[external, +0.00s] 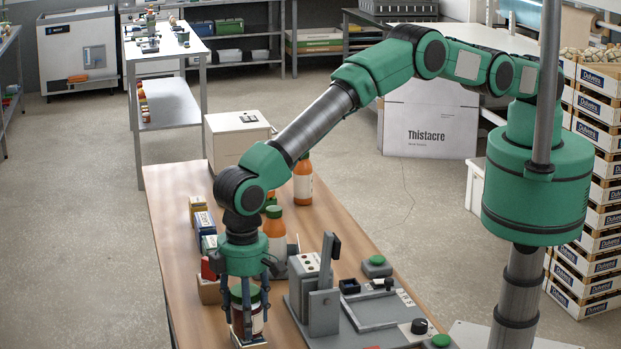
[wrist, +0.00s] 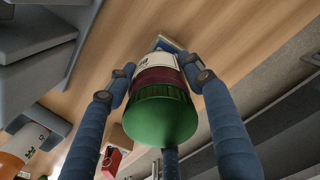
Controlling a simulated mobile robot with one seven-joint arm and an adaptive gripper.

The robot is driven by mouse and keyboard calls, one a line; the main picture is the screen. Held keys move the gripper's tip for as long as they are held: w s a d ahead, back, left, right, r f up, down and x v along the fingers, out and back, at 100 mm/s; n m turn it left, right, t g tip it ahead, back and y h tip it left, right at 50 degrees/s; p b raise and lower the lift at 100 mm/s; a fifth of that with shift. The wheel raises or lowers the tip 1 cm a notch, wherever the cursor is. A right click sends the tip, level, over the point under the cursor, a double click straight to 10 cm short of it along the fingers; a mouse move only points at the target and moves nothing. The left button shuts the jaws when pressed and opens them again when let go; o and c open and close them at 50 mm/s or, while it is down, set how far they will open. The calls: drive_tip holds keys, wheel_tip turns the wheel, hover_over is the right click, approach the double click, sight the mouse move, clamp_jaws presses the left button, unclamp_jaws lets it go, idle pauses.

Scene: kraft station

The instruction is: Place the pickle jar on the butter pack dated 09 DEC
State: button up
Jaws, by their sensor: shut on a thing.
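The jar (external: 237,318) has a green lid, dark red contents and a pale label. In the wrist view the jar (wrist: 161,112) shows lid-first, between the blue fingers. My gripper (external: 247,309) is shut on the jar's sides and points down over the near left part of the table. A small pack (external: 250,343) with pale and yellow parts shows right under the jar; in the wrist view its blue and cream edge (wrist: 166,44) shows past the jar's base. I cannot tell whether jar and pack touch. No date is readable.
Several small boxes (external: 205,224) stand along the table's left edge. Orange bottles with green caps (external: 275,232) stand behind my gripper. A grey machine (external: 323,309) is close on the right. A brown box (external: 208,291) is just left of my gripper.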

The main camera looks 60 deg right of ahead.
idle(0.4)
drive_tip(key=o, duration=1.6)
drive_tip(key=shift+f, duration=0.1)
wheel_tip(320, 180, up, 12)
drive_tip(key=shift+r+b, duration=0.15)
drive_tip(key=shift+b, duration=0.7)
